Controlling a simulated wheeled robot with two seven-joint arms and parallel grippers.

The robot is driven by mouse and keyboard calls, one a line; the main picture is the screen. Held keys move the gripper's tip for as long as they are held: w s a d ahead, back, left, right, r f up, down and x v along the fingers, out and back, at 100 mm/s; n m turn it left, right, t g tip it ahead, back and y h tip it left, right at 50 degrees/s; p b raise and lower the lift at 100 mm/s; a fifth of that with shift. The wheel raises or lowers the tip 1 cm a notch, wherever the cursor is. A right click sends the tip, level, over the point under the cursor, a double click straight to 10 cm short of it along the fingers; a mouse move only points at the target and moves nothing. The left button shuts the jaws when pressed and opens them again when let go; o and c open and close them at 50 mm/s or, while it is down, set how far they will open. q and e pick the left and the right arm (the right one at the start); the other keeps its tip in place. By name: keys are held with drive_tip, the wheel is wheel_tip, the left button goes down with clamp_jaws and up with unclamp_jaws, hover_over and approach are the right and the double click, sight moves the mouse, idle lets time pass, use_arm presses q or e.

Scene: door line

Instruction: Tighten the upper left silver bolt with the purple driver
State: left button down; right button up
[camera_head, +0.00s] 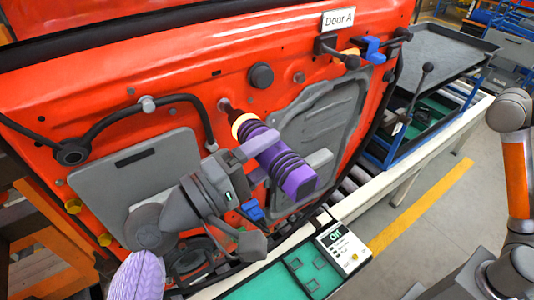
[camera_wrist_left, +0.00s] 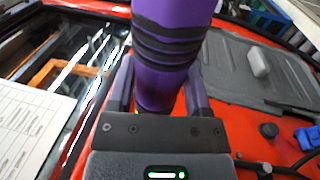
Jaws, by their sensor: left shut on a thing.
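The purple driver (camera_head: 283,160), with black bands and a yellow collar, is held in my left gripper (camera_head: 262,156). Its thin shaft points up and left to the red door (camera_head: 190,60), and its tip is at or very near the panel. I cannot tell whether the tip sits on a bolt. In the left wrist view the driver's handle (camera_wrist_left: 172,50) stands between the two fingers of my left gripper (camera_wrist_left: 160,92). Small silver bolt heads show on the door, one at the upper left (camera_head: 131,91) and one right of the tip (camera_head: 299,77). My right gripper is out of view.
A "Door A" label (camera_head: 338,19) and a blue clip (camera_head: 372,48) are on the door's upper right. A black cable (camera_head: 110,117) crosses the left. A control box reading "Off" (camera_head: 343,249) is below. A grey tray cart (camera_head: 440,48) stands to the right.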

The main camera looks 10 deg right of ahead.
sight(294, 186)
use_arm(q)
drive_tip(key=shift+w+a+r, duration=0.1)
drive_tip(key=shift+w+a, duration=0.05)
drive_tip(key=shift+w, duration=0.2)
idle(0.8)
drive_tip(key=shift+s, duration=0.1)
drive_tip(key=shift+s, duration=0.15)
drive_tip(key=s+p, duration=0.1)
drive_tip(key=s+d, duration=0.1)
drive_tip(key=s, duration=0.1)
drive_tip(key=s+d+p, duration=0.1)
drive_tip(key=s, duration=0.1)
drive_tip(key=shift+p, duration=0.3)
drive_tip(key=shift+s+d, duration=0.2)
drive_tip(key=shift+s, duration=0.3)
idle(0.7)
